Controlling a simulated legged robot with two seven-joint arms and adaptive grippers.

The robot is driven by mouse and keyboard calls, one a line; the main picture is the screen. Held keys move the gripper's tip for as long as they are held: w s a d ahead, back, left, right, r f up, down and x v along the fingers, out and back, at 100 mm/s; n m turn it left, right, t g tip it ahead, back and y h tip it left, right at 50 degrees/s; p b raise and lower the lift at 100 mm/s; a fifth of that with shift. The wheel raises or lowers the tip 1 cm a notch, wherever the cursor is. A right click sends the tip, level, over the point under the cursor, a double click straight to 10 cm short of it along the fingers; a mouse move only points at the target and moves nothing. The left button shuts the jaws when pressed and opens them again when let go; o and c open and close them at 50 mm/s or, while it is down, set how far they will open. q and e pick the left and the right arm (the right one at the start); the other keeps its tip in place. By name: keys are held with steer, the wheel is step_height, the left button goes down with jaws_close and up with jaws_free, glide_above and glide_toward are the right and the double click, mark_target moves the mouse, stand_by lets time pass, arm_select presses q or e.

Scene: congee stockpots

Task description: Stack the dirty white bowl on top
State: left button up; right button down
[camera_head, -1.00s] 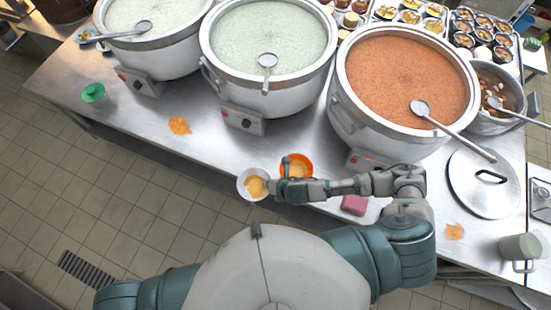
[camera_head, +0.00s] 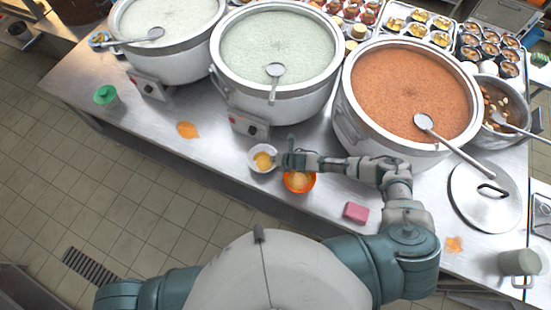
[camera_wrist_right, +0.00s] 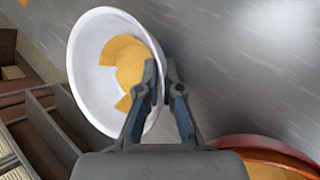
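The dirty white bowl (camera_head: 257,166), with yellow-orange residue inside, is at the tip of my right gripper (camera_head: 285,160). In the right wrist view the white bowl (camera_wrist_right: 88,62) appears tilted, its rim between the two fingers of my right gripper (camera_wrist_right: 163,92), which is closed on it. An orange bowl (camera_head: 300,189) with yellowish residue sits on the counter, just right of and nearer than the white bowl. Its rim also shows at the bottom right of the wrist view (camera_wrist_right: 270,146). The white bowl's height above the counter is unclear. My left gripper is out of view.
Large pots of pale congee (camera_head: 230,80) and red-brown congee (camera_head: 350,115) stand behind on the steel counter (camera_head: 215,165). A pink sponge (camera_head: 356,212), a lid (camera_head: 470,205), a mug (camera_head: 518,262) and orange spills (camera_head: 187,130) lie around. The counter's front edge is close.

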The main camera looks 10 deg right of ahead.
steer(key=shift+d+f, duration=0.1)
steer(key=shift+d, duration=0.1)
steer(key=c, duration=1.3)
jaws_free()
steer(key=shift+d, duration=0.1)
